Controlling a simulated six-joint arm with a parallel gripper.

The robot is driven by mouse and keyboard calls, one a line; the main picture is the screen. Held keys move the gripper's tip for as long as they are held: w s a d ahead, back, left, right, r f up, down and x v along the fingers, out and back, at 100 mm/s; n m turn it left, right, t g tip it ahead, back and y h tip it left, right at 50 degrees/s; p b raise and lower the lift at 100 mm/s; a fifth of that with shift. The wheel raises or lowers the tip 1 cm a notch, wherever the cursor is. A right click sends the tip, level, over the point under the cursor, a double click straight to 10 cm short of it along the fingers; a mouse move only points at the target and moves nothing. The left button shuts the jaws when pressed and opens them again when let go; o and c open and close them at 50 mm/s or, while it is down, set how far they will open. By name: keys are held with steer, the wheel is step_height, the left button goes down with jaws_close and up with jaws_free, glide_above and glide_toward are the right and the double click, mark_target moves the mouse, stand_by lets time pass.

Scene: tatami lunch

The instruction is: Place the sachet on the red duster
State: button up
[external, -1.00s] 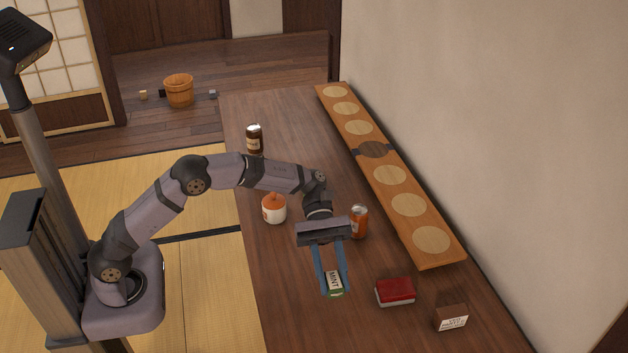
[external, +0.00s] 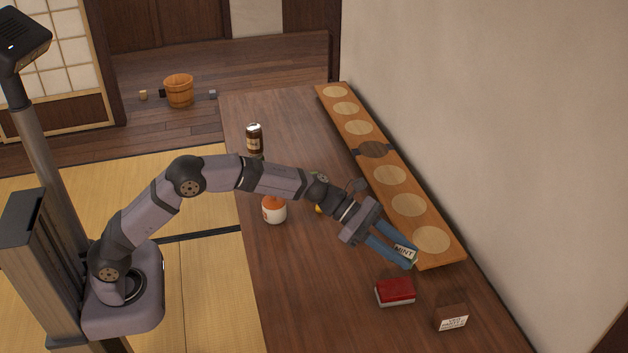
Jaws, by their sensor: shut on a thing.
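The sachet (external: 404,252) is a small pale packet with a dark "MINT" label. My gripper (external: 402,257) is shut on it, with the blue fingers on either side. It is held in front of the near end of the long board, up and slightly right of the duster in the picture. The red duster (external: 396,291) is a block with a red top and a pale lower edge, lying on the table. Its top is bare. The sachet looks raised above the table, apart from the duster; its exact height is hard to tell.
A long wooden board (external: 440,259) with round pale spots runs along the wall. A brown box (external: 451,317) with a white label stands right of the duster. A white-and-orange jar (external: 274,210) and a dark can (external: 254,139) stand further back.

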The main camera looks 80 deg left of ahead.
mark_target(395, 286)
steer(key=shift+f+b, duration=0.5)
steer(key=shift+f, duration=4.5)
steer(key=shift+f, duration=0.15)
steer(key=o, duration=1)
steer(key=shift+r, duration=0.25)
steer(key=shift+s+a, duration=0.2)
steer(key=shift+a, duration=0.1)
steer(key=v, duration=1.1)
steer(key=shift+s+b, duration=0.2)
steer(key=shift+b, duration=0.2)
